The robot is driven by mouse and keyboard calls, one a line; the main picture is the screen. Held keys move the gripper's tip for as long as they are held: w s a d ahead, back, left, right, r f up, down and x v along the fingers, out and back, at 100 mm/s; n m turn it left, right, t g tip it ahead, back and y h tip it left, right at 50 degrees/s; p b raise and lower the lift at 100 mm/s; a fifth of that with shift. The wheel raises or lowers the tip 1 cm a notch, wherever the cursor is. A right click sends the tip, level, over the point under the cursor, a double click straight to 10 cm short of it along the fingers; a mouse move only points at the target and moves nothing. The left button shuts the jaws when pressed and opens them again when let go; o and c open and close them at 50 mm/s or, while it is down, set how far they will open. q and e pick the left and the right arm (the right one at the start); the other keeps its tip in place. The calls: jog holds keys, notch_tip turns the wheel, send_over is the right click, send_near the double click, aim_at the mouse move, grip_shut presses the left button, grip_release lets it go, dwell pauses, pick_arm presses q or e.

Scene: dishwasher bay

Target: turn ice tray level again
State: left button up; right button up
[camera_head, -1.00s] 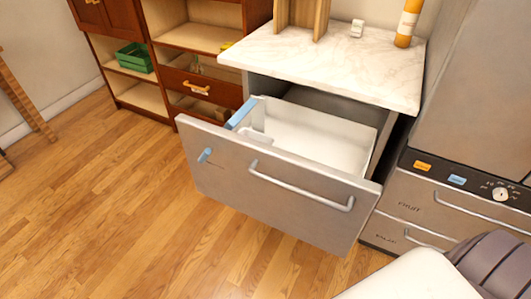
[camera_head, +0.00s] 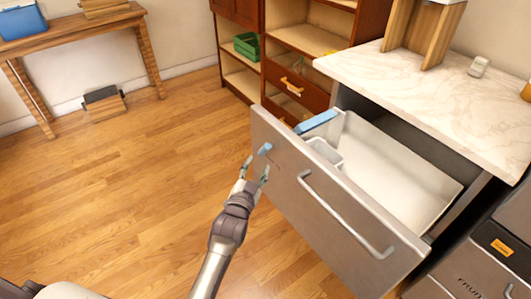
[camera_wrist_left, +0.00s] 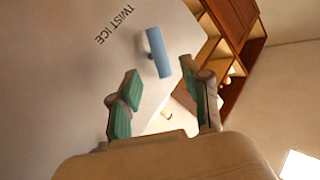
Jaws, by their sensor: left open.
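The blue handle (camera_head: 265,150) is on the upper left of the open drawer's front (camera_head: 325,205). In the left wrist view the blue handle (camera_wrist_left: 159,52) stands out from the panel near the words "TWIST ICE", slanted to the lettering. A light blue piece (camera_head: 318,122), seemingly the ice tray, lies at the drawer's left inner side; it looks tilted, and its far side is hidden. My left gripper (camera_head: 256,169) is open and empty, just below and in front of the handle. In the wrist view its fingers (camera_wrist_left: 165,97) are apart, short of the handle. My right gripper is not in view.
The drawer holds a white bin (camera_head: 400,185) and has a long bar handle (camera_head: 340,215) across its front. A marble counter (camera_head: 430,85) overhangs it. Wooden shelves (camera_head: 290,40) stand behind.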

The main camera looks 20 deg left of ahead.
aim_at(263, 152)
pick_arm(q)
jog(key=w, duration=0.7)
grip_shut()
